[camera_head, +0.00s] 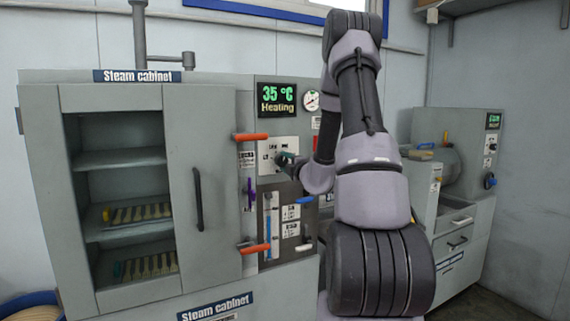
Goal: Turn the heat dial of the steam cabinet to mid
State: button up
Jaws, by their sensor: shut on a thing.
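The steam cabinet (203,95) stands at the left and centre, with its sign at the top. Its green display (277,97) reads 35 °C and Heating. Below the display is a pale dial plate (270,146) with small markings too small to read. My gripper (285,159) is at this plate and is shut on the heat dial. The dial is mostly hidden by my fingers, so its pointer setting cannot be read. My arm reaches in from the right and covers part of the panel's right side.
Orange-handled levers (251,137) stick out left of the plate, with a purple handle (250,193) below. A lower panel has a blue handle (304,200). Another grey machine (470,165) stands at the right.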

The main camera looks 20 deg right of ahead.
jog(key=shift+f+m, duration=0.1)
jog(key=shift+m, duration=1.5)
jog(key=o, duration=1.4)
jog(key=s, duration=1.1)
jog(key=shift+d+f, duration=0.15)
jog(key=shift+f, duration=0.05)
jog(key=shift+w, duration=0.1)
